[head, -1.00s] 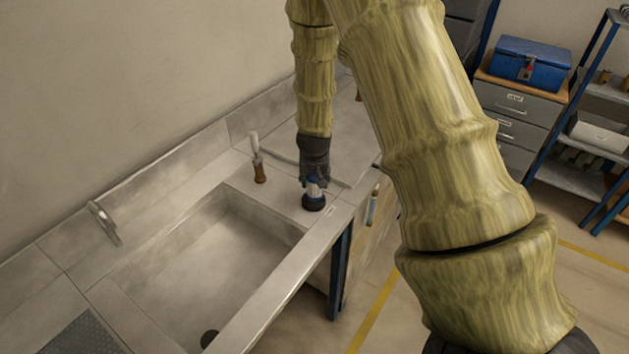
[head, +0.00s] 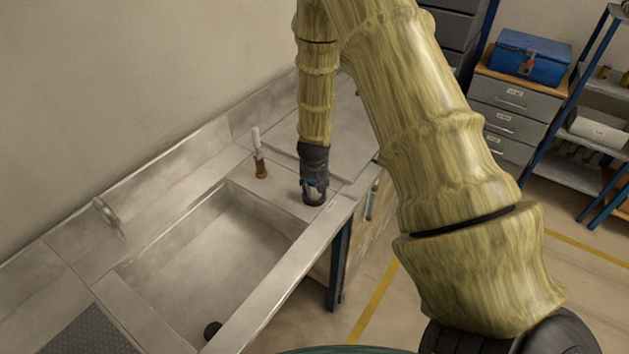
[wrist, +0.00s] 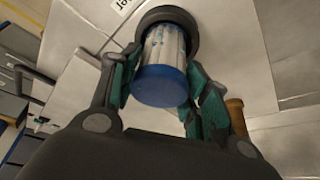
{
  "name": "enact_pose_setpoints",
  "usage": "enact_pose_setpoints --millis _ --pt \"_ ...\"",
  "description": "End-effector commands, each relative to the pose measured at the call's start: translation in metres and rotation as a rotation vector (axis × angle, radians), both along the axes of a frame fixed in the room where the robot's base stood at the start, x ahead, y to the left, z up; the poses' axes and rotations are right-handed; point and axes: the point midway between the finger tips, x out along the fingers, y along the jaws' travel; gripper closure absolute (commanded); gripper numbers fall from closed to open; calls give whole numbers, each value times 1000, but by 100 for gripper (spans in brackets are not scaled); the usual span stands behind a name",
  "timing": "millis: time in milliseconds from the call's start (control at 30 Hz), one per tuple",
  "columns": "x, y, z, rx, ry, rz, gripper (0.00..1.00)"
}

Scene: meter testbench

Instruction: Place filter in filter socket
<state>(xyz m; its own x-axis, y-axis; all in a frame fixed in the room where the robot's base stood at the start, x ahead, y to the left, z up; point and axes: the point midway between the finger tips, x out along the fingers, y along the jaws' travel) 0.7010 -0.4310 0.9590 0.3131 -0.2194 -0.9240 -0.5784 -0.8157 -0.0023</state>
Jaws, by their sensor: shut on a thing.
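The filter (wrist: 163,72) is a white pleated cylinder with a blue end cap, seen in the wrist view. My gripper (wrist: 164,68) is shut on it, with green-padded fingers on both sides. The filter's far end is inside the opening of the dark round filter socket (wrist: 198,28); how deep it sits I cannot tell. In the head view my gripper (head: 314,182) is right above the socket (head: 314,199), on the counter beside the sink. A little blue of the filter shows there; the rest is hidden by my gripper.
A brown-handled tool with a pale upper part (head: 259,155) stands on the counter left of my gripper. The sink (head: 215,260) is open in front, with a faucet (head: 107,214) at its left. The counter edge is close to the right of the socket.

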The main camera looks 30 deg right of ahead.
Motion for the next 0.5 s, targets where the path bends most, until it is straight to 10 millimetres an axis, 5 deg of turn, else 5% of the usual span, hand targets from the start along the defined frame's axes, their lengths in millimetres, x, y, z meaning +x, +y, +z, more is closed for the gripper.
enact_pose_setpoints --millis 33,67,167,500 --pt "0 0 -2 0 0 0 86" --pt "0 0 -2 0 0 0 50" --pt "0 0 -1 0 0 0 32" --pt "0 0 0 0 0 0 32"
